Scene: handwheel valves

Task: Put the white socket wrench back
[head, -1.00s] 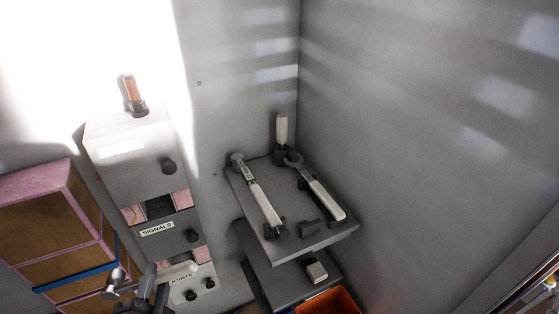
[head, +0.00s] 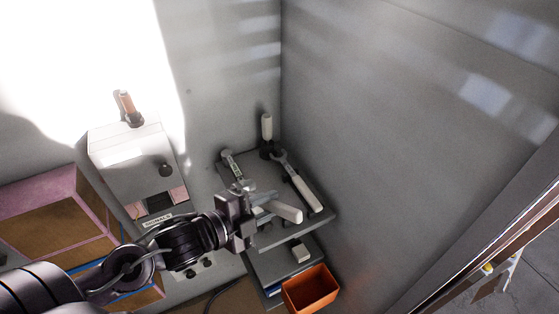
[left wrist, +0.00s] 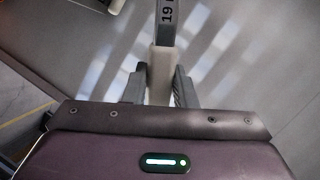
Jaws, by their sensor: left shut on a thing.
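My left gripper (head: 256,198) is shut on the white socket wrench (head: 285,212), over the left part of the grey tool shelf (head: 320,220). In the left wrist view, the wrench (left wrist: 162,65) stands between the fingers, with a grey shaft marked 19 running up out of frame. The gripper hides part of the shelf's left side, and I cannot tell whether the wrench touches the shelf. My right gripper is not in view.
Another labelled tool (head: 228,160) lies at the shelf's left, partly hidden. A white-handled open-end wrench (head: 308,195) lies at its right. A white-handled tool (head: 266,128) stands upright behind. An orange bin (head: 311,287) is below. A SIGNALS cabinet (head: 125,147) stands left.

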